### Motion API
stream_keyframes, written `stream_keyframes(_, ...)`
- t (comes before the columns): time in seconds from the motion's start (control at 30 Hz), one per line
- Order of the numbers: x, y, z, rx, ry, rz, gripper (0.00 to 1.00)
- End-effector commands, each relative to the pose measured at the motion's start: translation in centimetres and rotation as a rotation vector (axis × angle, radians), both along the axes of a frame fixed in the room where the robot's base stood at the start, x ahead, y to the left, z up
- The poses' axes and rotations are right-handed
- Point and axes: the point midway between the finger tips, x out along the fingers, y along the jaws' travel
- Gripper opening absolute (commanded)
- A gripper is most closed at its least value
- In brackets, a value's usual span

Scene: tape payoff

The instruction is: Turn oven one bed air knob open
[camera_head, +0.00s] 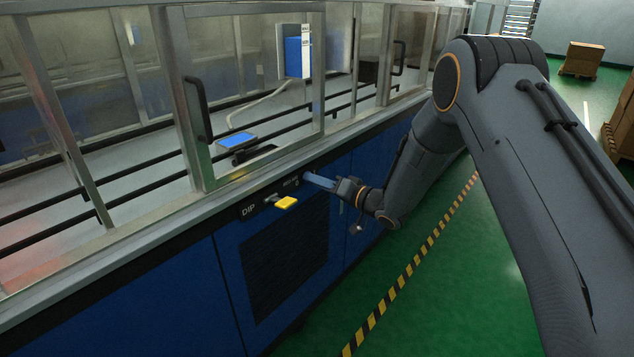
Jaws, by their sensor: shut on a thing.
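A blue lever-like knob (319,181) sticks out from the dark strip along the top of the blue machine front. The small label beside it is too small to read surely, so I cannot confirm from the lettering that it is the bed air knob. My gripper (341,187) is shut on the outer end of this blue lever. The fingers partly hide that end. A yellow lever (286,203) sits to the left on the same strip, near the letters "DIP". It is apart from my gripper.
Framed clear windows with a black handle (197,108) rise above the strip. A blue screen (237,139) lies behind the glass. A dark vent grille (285,262) is below. A yellow-black floor line (408,268) runs along green floor. Boxes (584,57) stand far right.

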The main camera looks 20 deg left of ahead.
Motion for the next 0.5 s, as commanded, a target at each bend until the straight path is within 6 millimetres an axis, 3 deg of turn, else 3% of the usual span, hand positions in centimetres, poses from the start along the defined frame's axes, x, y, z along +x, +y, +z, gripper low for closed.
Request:
stream_keyframes(0.03, -0.14, 0.01, -0.2, -0.002, 0.003, 0.002, 0.29)
stream_keyframes(0.13, -0.12, 0.0, -0.16, -0.002, 0.003, 0.001, 0.43)
stream_keyframes(0.5, -0.21, -0.65, -0.05, -0.001, 0.001, -0.001, 0.43)
